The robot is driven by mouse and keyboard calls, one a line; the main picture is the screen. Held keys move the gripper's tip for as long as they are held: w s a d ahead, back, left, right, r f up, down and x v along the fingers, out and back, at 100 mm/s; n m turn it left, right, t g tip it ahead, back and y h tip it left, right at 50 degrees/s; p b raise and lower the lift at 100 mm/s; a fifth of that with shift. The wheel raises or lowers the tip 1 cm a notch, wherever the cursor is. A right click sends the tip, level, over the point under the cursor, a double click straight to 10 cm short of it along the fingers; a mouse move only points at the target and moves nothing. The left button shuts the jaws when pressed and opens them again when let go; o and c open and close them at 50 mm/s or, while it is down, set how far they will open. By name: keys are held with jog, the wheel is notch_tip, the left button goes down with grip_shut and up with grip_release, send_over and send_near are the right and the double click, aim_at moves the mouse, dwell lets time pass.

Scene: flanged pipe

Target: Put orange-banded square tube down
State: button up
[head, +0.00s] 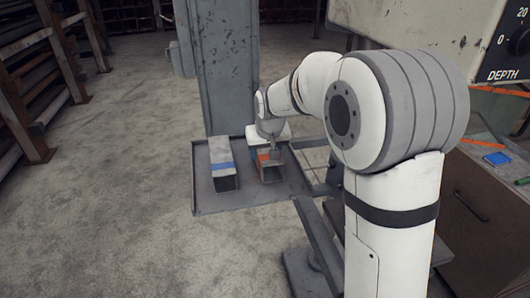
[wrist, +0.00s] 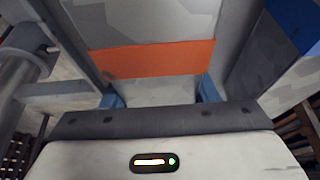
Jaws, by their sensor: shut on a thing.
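The orange-banded square tube (head: 270,171) is a grey hollow tube at the right of the grey tray in the head view. Its orange band (wrist: 152,58) fills the middle of the wrist view. My gripper (wrist: 158,92) is shut on this tube, with a blue-tipped finger at each side. In the head view my gripper (head: 270,140) is above and behind the tube's open end and partly hidden by my arm. The tube lies at the tray's surface or just above it; I cannot tell whether it touches.
A blue-banded square tube (head: 222,165) lies close to the left on the same tray (head: 205,200). A grey column (head: 222,70) stands behind. A cabinet (head: 475,215) with a blue item (head: 496,158) is at right. Floor at left is clear up to the racks (head: 40,80).

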jog(key=shift+f, duration=0.25)
jog(key=o, duration=1.4)
jog(key=shift+c, duration=0.2)
jog(key=shift+s+r, duration=0.1)
jog(key=shift+r, duration=0.2)
jog(key=v, duration=1.1)
jog(key=shift+s+d+r, duration=0.1)
jog(key=shift+s+r, duration=0.05)
jog(key=shift+r, duration=0.05)
jog(key=s+d+f, duration=0.3)
jog(key=s+d, duration=0.1)
jog(key=s, duration=0.4)
jog(key=s+d+f+m+g, duration=0.1)
jog(key=s+d+f, duration=0.2)
jog(key=s, duration=0.6)
jog(key=s+d+f+m+g, duration=0.1)
jog(key=s+d+f, duration=0.2)
jog(key=s, duration=0.6)
jog(key=shift+d+h, duration=0.4)
jog(key=shift+d, duration=0.45)
